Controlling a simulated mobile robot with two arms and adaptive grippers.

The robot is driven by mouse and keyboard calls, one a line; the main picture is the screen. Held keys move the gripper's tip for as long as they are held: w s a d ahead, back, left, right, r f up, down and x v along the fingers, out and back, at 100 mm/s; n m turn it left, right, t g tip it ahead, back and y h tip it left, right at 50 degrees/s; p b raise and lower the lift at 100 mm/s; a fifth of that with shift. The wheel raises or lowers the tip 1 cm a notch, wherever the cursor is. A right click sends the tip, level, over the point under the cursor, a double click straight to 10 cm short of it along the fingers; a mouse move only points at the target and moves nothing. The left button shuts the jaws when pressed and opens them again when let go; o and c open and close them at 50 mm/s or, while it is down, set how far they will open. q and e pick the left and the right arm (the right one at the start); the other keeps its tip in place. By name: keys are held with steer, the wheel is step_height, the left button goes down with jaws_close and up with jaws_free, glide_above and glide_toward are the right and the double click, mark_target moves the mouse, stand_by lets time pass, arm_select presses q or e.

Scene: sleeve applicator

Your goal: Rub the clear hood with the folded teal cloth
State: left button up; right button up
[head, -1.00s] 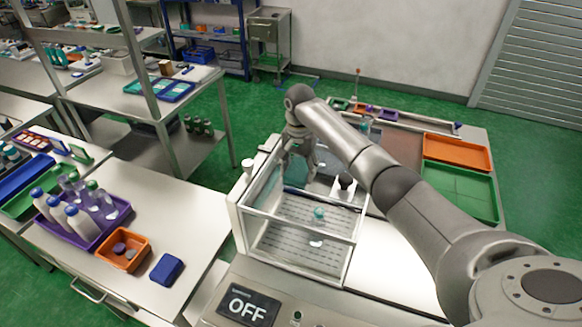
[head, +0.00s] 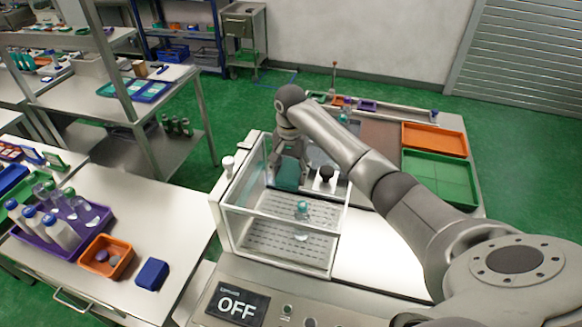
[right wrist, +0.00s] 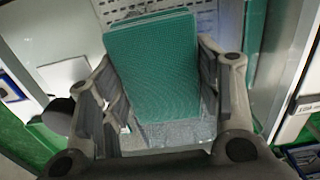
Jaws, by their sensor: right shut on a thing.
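The clear hood (head: 235,215) is a see-through box with pale edges on the bench machine. Inside it are a slotted grey floor and a small teal-topped item (head: 302,208). My right gripper (head: 290,168) points down at the hood's far side. It is shut on the folded teal cloth (head: 287,180), whose lower part shows behind or through the clear panels. In the right wrist view, the cloth (right wrist: 155,65) is a flat teal pad between the two fingers. I cannot tell whether the cloth touches the hood. My left gripper is not in view.
A black knob (head: 326,173) on a white block stands right of the gripper. A display (head: 237,304) reads OFF at the front. Orange (head: 435,139) and green (head: 438,176) trays lie at right. A side table at left holds a purple tray (head: 70,235) and a blue block (head: 152,273).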

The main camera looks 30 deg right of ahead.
mark_target(255, 172)
steer(key=shift+s+a, duration=0.1)
steer(key=shift+a, duration=0.1)
steer(key=shift+w+a, duration=1.6)
steer(key=shift+w, duration=0.3)
steer(key=shift+w+a, duration=0.7)
steer(key=shift+w, duration=0.1)
steer(key=shift+w+a+f+b, duration=0.1)
steer(key=shift+w+a+b, duration=0.75)
steer(key=shift+w+a, duration=0.4)
steer(key=shift+d, duration=0.15)
step_height(255, 172, up, 2)
steer(key=shift+w+r+p, duration=0.15)
steer(key=shift+r+p, duration=0.1)
steer(key=shift+p, duration=0.85)
steer(key=shift+r, duration=1.85)
